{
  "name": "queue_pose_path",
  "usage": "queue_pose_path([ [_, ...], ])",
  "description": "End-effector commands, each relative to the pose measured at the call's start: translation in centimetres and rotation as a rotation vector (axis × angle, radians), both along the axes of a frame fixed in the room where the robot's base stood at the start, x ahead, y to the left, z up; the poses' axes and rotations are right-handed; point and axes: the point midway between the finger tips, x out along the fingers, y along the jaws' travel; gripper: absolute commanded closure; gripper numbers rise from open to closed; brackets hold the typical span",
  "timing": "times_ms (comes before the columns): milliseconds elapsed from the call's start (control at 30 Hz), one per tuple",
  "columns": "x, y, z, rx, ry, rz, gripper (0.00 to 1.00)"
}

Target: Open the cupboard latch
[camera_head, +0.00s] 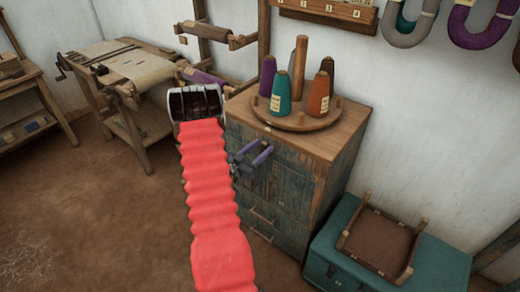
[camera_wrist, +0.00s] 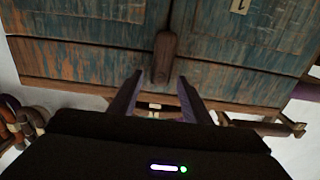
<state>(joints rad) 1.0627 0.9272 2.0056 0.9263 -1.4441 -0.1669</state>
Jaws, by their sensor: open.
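The cupboard (camera_head: 300,180) is a wooden cabinet with worn blue-green fronts and a brown top. In the wrist view its two weathered door panels (camera_wrist: 90,50) fill the upper part. A brown wooden bar, which looks like the latch (camera_wrist: 166,52), lies over the seam between the panels. My gripper (camera_wrist: 160,88) is open, with its two dark purple fingers apart and nothing between them. The bar lies just beyond the fingertips, in line with the gap; I cannot tell whether they touch. In the head view my gripper (camera_head: 260,154) is at the cupboard's upper front, and the latch cannot be made out.
A round wooden stand (camera_head: 300,120) with several yarn cones is on the cupboard top. A teal chest (camera_head: 440,262) with an upturned brown stool (camera_head: 378,242) stands at the right. A wooden loom-like frame (camera_head: 125,75) stands behind at the left.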

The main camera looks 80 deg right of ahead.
Motion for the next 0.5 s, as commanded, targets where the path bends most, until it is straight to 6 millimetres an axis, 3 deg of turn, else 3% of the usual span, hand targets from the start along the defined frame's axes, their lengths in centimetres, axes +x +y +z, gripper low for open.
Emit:
queue_pose_path([
  [100,0.02,0.01,-0.01,0.0,0.0,0.0,0.58],
  [500,0.03,0.03,0.0,0.0,0.0,0.0,0.86],
])
